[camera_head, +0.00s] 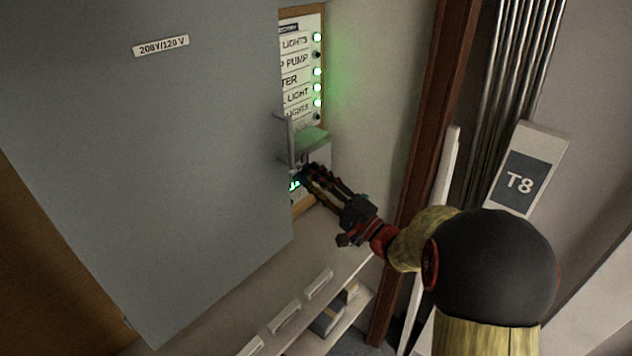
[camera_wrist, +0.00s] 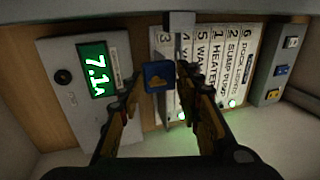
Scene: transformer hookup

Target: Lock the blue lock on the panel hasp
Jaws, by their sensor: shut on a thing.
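The blue lock (camera_wrist: 159,76) shows as a small blue block with a yellow mark in the wrist view. My gripper (camera_wrist: 158,80) is shut on it, one finger on each side. In the head view my gripper (camera_head: 309,174) is at the edge of the large grey panel door (camera_head: 150,140), just below a grey metal bracket (camera_head: 289,140) that looks like the hasp. In the wrist view a grey metal piece (camera_wrist: 180,22) stands just above and right of the lock. I cannot tell whether the shackle passes through the hasp. The lock is hardly visible in the head view.
A labelled switch board (camera_head: 302,70) with green lights is behind the door edge. A meter (camera_wrist: 90,80) reading 7.1A is left of my gripper in the wrist view. A strip with coloured pieces (camera_wrist: 281,70) is at right. A shelf (camera_head: 325,285) lies below; a brown post (camera_head: 425,120) stands right.

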